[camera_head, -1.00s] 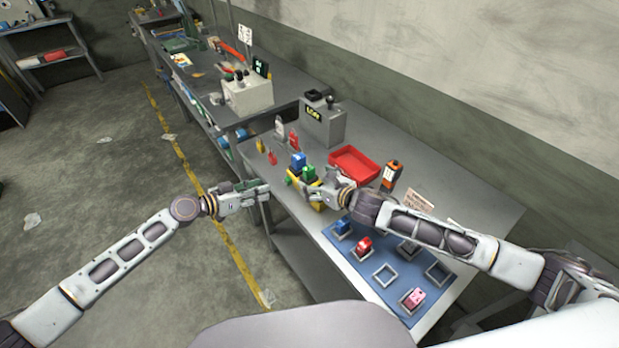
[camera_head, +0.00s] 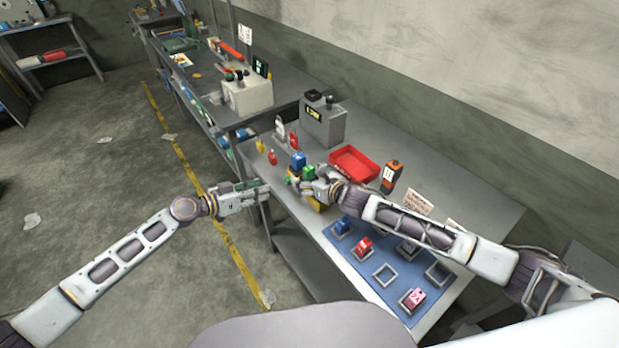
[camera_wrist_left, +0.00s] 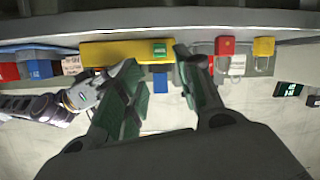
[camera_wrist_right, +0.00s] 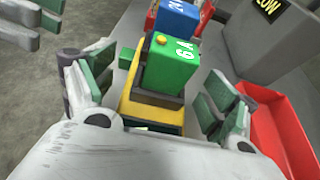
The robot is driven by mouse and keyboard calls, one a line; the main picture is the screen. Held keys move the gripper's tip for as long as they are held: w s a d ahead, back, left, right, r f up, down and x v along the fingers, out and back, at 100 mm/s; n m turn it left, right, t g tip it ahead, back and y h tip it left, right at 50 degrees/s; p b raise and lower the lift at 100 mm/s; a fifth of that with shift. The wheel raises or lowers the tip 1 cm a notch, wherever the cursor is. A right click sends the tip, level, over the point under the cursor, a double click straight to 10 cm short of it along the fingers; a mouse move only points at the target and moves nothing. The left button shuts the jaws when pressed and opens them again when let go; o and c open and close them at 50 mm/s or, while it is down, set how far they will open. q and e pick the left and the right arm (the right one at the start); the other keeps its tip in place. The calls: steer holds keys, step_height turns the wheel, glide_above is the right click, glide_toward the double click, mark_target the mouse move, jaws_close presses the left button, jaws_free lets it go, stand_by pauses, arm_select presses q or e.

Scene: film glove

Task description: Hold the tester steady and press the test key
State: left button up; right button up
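A grey box with a small lit display (camera_head: 322,122), which I take to be the tester, stands on the bench; its display (camera_wrist_right: 268,9) reads "LOW" in the right wrist view. A dark knob (camera_head: 329,101) is on its top. My right gripper (camera_head: 302,186) is open at a yellow rack (camera_wrist_right: 142,112). Its fingers (camera_wrist_right: 158,98) stand on both sides of a green block (camera_wrist_right: 172,65) marked 6A; contact cannot be told. A blue block (camera_head: 298,160) sits behind the green one. My left gripper (camera_head: 264,190) is open and empty near the bench's front edge, apart from the tester.
A red tray (camera_head: 354,164) and an orange device (camera_head: 391,176) stand right of the rack. A blue mat (camera_head: 362,268) with square frames holds blue, red and pink blocks. Coloured tags (camera_head: 272,157) stand left. Another grey box (camera_head: 247,97) is further back.

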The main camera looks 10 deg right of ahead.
arm_select(q)
steer(key=shift+c, duration=0.4)
arm_select(e)
steer(key=c, duration=1.3)
arm_select(q)
jaws_close()
